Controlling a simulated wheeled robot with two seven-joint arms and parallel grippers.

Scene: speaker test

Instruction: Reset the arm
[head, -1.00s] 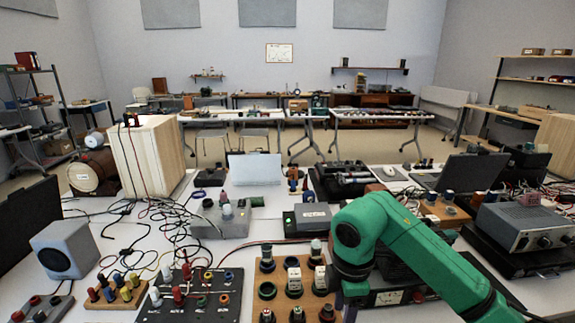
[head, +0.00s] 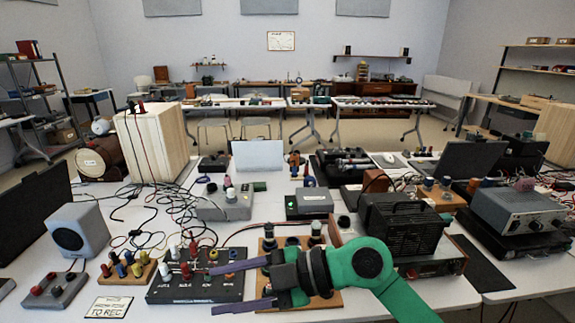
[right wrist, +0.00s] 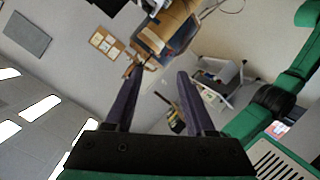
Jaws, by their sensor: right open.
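My right gripper (head: 213,289) is low in the head view, its arm coming in from the lower right. Its two dark purple fingers are apart, point left and hold nothing. They show over the black panel with binding posts (head: 190,283) and the wooden board of round posts (head: 325,298), which the gripper partly hides. I cannot tell how high above the table they are. In the right wrist view the open fingers (right wrist: 158,73) also have nothing between them. My left gripper is not seen.
A grey speaker box (head: 78,228) and a card (head: 108,307) lie left of the gripper. A black vented box (head: 402,222) stands close behind my right arm. Loose cables (head: 150,205) cover the table's left middle. A tall wooden box (head: 155,145) stands at the back left.

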